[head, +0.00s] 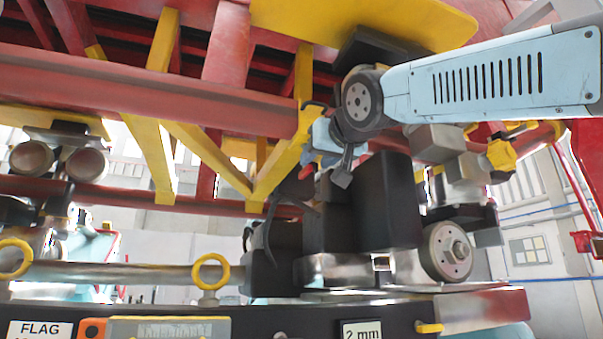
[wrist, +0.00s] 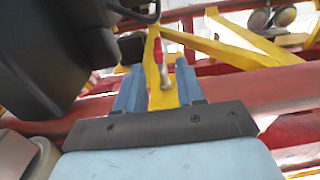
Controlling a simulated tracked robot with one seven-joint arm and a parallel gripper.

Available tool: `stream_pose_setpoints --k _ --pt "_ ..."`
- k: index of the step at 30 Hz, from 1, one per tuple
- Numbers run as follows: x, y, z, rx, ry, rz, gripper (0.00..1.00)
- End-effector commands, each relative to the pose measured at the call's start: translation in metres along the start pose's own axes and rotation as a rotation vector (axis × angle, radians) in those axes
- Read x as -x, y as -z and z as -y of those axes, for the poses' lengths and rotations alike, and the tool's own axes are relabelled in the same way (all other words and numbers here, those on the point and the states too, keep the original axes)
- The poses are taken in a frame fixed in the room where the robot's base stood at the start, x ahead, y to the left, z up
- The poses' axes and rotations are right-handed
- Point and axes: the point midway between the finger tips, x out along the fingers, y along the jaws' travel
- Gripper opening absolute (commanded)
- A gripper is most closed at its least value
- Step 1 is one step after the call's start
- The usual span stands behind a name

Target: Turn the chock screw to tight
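My gripper (head: 322,142) is at the end of my light blue arm, in front of the yellow struts and above the dark blocks in the head view. In the wrist view my gripper (wrist: 160,70) has its two blue fingers apart, with a gap on both sides of a thin metal lever (wrist: 164,72). The lever has a red part near its top and a rounded near end. A red piece (head: 307,173) also shows just below the fingers in the head view. I cannot tell whether either belongs to the chock screw, which I cannot clearly pick out.
Red rail beams (head: 120,80) and yellow struts (head: 210,155) cross close behind my gripper. A large dark block (head: 388,200) stands below my wrist, beside a metal wheel (head: 446,251). A "2 mm" plate (head: 361,332) and yellow rings (head: 211,271) are along the front.

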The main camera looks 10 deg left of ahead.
Motion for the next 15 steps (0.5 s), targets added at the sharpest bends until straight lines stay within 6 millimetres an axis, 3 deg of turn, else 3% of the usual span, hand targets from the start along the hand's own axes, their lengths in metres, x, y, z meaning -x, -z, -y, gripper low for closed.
stream_pose_setpoints --k 6,15 --pt "-0.038 -0.001 0.000 0.000 0.000 0.002 0.38" --pt "-0.077 0.000 0.000 0.000 0.001 0.001 0.38"
